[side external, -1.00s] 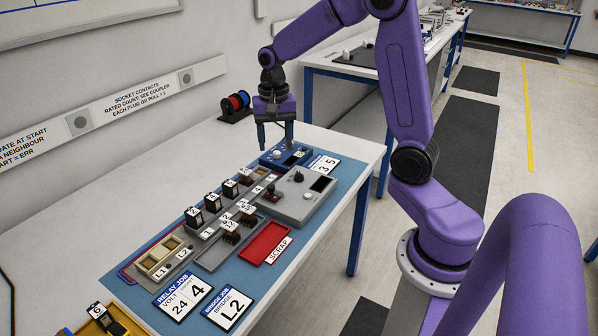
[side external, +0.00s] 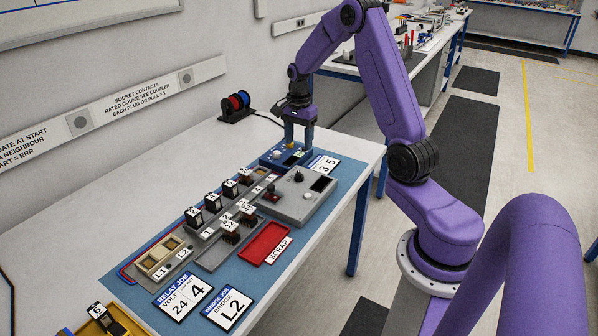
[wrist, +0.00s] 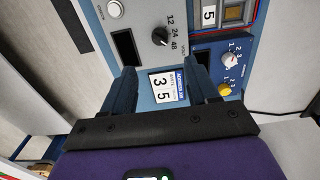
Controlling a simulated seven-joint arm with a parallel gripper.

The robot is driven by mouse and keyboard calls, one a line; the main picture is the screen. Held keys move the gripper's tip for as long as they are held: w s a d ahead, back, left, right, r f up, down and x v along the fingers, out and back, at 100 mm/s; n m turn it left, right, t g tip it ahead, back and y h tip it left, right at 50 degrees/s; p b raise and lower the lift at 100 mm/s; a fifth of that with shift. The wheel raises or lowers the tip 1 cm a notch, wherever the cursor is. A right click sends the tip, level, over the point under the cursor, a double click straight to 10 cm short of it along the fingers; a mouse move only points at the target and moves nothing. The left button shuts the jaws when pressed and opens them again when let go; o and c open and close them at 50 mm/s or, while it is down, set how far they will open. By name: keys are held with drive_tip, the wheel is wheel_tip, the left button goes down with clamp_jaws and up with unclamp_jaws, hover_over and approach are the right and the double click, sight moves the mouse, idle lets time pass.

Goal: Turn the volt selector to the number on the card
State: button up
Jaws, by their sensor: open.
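The volt selector is a black knob (wrist: 160,37) on a grey box, with 12, 24 and 48 printed beside it in the wrist view. It also shows on the grey box in the side view (side external: 298,177). Its pointer seems to lean toward 48, but it is too small to be sure. The relay job card (side external: 183,297) lies at the mat's near end and reads VOLT 24, with a large 4 beside it. My gripper (wrist: 158,62) is open and empty, pointing down above the far end of the mat. The selector shows just beyond its fingertips in the wrist view.
A blue box (side external: 272,160) with a white knob (wrist: 229,60) and a yellow knob (wrist: 225,90) stands close to my gripper. A card reading 3 5 (wrist: 168,87) lies beside it. A red scrap tray (side external: 267,244), a bridge job card (side external: 228,307) and relay sockets occupy the mat.

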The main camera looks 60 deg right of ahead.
sight(299, 173)
wheel_tip(299, 173, down, 12)
idle(0.4)
drive_tip(key=c, duration=1)
